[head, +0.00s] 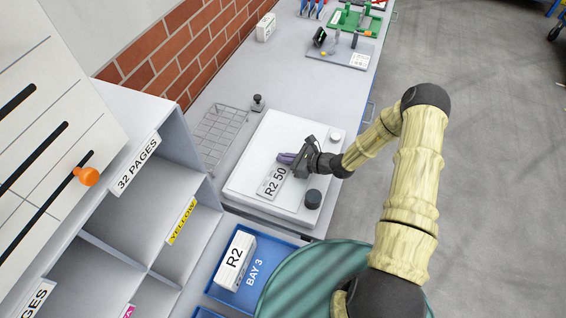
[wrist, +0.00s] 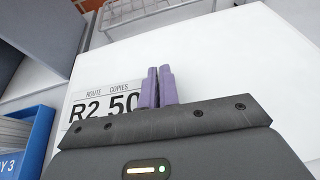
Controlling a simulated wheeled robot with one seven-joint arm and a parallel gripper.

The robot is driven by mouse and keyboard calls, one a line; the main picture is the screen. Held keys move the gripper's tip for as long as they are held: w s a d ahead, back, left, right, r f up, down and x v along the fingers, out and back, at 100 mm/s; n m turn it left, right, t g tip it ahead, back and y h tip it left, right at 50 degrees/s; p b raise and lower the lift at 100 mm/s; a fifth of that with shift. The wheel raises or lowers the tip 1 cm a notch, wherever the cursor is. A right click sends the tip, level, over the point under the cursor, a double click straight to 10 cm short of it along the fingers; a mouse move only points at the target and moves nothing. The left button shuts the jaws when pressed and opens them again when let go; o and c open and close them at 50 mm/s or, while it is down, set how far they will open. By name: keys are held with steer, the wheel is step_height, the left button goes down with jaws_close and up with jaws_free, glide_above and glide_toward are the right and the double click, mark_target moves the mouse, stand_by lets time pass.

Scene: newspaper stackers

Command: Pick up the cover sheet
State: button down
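The cover sheet (head: 272,183) is a white card with large black "R2 50" print. It looks flat over the white top of a low platform (head: 258,148). In the wrist view the sheet (wrist: 88,108) shows just left of my fingers, with small "ROUTE COPIES" print. My gripper (head: 286,158) has purple fingers and is at the sheet's upper right end. In the wrist view my gripper's fingers (wrist: 158,86) are nearly together and cover the sheet's right end. I cannot see whether the sheet's edge is between them.
A dark knob (head: 313,199) and a white knob (head: 336,136) stand on the platform's right side. A wire basket (head: 221,128) and a stamp (head: 258,102) are behind it. A blue tray marked "BAY 3" (head: 256,273) holds a bundle marked "R2" (head: 235,258). Grey shelves (head: 160,190) stand left.

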step_height(320, 180, up, 9)
steer(key=b, duration=0.3)
steer(key=shift+r, duration=0.2)
steer(key=shift+r, duration=0.1)
stand_by(0.4)
